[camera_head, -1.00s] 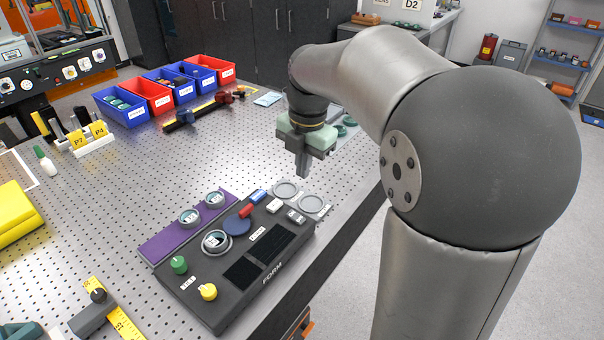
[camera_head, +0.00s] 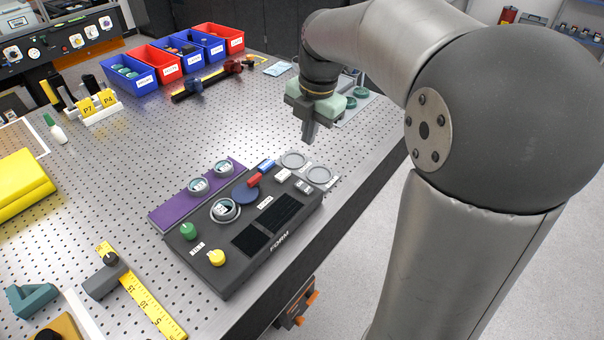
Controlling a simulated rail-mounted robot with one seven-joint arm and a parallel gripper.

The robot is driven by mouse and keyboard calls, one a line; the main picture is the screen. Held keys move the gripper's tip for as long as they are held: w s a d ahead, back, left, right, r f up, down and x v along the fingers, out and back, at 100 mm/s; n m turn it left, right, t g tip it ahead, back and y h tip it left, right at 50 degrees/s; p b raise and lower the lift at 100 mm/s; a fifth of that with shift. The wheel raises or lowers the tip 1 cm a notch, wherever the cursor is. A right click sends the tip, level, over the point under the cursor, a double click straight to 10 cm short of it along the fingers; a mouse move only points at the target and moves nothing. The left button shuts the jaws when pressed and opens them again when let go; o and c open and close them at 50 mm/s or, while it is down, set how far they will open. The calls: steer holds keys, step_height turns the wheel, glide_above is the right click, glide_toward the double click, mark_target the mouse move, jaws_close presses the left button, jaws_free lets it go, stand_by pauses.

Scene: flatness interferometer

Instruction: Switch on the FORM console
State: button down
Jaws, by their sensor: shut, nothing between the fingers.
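The FORM console (camera_head: 237,283) is a dark grey box lying near the right front edge of the perforated table. On its top are a green knob (camera_head: 188,231), a yellow knob (camera_head: 216,257), a round gauge (camera_head: 224,210), a red and blue rocker or lever (camera_head: 260,174), small pale switches (camera_head: 283,175) and dark grilles (camera_head: 282,211). I cannot tell whether the console is on. My gripper (camera_head: 309,138) is shut and empty, pointing down above the table behind the console's far right end, apart from it.
A purple plate (camera_head: 172,211) with two round gauges lies along the console's left side. Blue and red bins (camera_head: 131,78) stand at the back. A yellow ruler (camera_head: 150,305) lies at front left. A yellow block (camera_head: 24,188) is at far left. The table's middle is clear.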

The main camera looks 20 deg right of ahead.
mark_target(301, 183)
steer(key=f, duration=0.4)
steer(key=w+f+p, duration=0.1)
steer(key=f, duration=0.4)
steer(key=a+f+p, duration=0.1)
steer(key=f, duration=0.4)
steer(key=shift+w, duration=0.3)
